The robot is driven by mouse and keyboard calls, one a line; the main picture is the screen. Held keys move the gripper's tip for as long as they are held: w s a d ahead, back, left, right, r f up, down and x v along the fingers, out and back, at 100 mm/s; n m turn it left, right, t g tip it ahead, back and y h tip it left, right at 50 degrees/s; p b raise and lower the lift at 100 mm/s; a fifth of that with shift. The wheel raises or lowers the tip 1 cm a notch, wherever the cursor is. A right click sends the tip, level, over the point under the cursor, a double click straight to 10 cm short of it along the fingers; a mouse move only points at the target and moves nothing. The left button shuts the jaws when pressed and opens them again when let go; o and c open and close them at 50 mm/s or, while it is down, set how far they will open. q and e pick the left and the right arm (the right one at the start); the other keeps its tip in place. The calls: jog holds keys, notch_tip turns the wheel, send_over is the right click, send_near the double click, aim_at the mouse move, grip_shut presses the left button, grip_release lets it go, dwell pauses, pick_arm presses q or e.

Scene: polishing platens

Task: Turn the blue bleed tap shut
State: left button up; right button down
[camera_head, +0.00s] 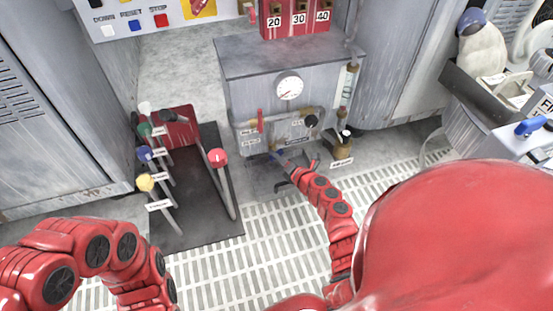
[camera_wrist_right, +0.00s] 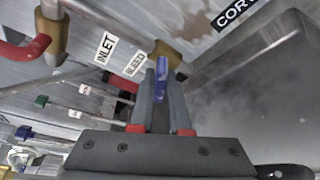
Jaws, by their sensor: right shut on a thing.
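The blue bleed tap (camera_wrist_right: 161,68) shows as a small blue handle at its brass fitting (camera_wrist_right: 168,50), beside the BLEED label (camera_wrist_right: 133,63) in the right wrist view. My right gripper (camera_wrist_right: 162,82) is shut on this handle, one finger on each side. In the head view the right gripper (camera_head: 283,162) reaches the low front of the grey cabinet (camera_head: 245,75), with a bit of blue at its tips. The fingers hide part of the handle, and I cannot tell how far it is turned. My left arm shows at lower left, but its gripper is out of view.
A red handle (camera_head: 260,120) and a black knob (camera_head: 311,121) sit just above on the cabinet front, under a gauge (camera_head: 289,88). Levers with coloured knobs, one red (camera_head: 217,157), stand to the left. A brass-coloured container (camera_head: 342,149) is close on the right.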

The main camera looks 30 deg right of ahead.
pick_arm(q)
jog(key=shift+s+d+f+g+h+b, duration=0.15)
jog(key=shift+f+g+h+b, duration=0.15)
jog(key=shift+f+g+b, duration=0.3)
pick_arm(e)
jog(key=shift+m+y, duration=0.3)
jog(key=shift+m, duration=0.6)
jog(key=shift+t, duration=0.3)
pick_arm(q)
jog(key=shift+r, duration=0.1)
pick_arm(e)
jog(key=c, duration=0.9)
grip_release()
